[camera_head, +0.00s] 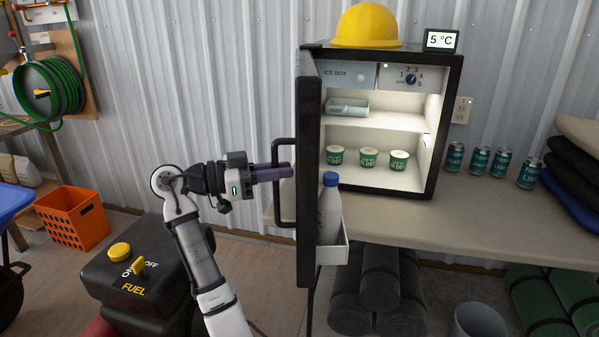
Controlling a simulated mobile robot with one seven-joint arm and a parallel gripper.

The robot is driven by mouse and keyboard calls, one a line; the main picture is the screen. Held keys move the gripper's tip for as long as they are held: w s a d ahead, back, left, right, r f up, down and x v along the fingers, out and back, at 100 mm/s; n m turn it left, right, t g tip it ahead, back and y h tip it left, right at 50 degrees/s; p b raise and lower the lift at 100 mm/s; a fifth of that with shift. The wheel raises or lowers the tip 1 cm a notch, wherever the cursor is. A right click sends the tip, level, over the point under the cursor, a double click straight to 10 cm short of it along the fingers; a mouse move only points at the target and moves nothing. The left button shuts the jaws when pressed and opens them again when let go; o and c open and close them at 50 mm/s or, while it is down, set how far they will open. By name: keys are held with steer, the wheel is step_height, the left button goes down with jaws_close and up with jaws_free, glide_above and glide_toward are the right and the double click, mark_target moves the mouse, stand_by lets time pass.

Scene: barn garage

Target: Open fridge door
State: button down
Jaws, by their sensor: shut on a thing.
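The small black fridge (447,130) stands on a beige counter, and its lit inside is in view. Its door (308,180) is swung open toward me and seen nearly edge-on, with a white door shelf holding a blue-capped bottle (329,210). The black door handle (280,151) is on the door's left side. My gripper (285,172) comes from the left with its purple fingers at the handle, shut on it. The exact contact at the fingertips is too small to see clearly.
Inside the fridge are three green-and-white cups (367,159) and a tray (347,107). A yellow hard hat (366,26) sits on top. Several cans (479,161) stand right on the counter (480,205). A black fuel container (150,265) and an orange crate (72,218) are at left.

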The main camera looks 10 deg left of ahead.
steer(key=a+m+g+h, duration=0.1)
steer(key=a+m+g, duration=0.1)
steer(key=a, duration=0.6)
steer(key=shift+s+a+g, duration=0.2)
steer(key=shift+a+g, duration=0.15)
steer(key=shift+g, duration=0.45)
steer(key=shift+f, duration=0.1)
steer(key=c, duration=1.8)
jaws_free()
steer(key=shift+s+a, duration=0.1)
steer(key=b+v, duration=0.2)
steer(key=v, duration=0.5)
steer(key=shift+a, duration=0.2)
steer(key=shift+f, duration=0.1)
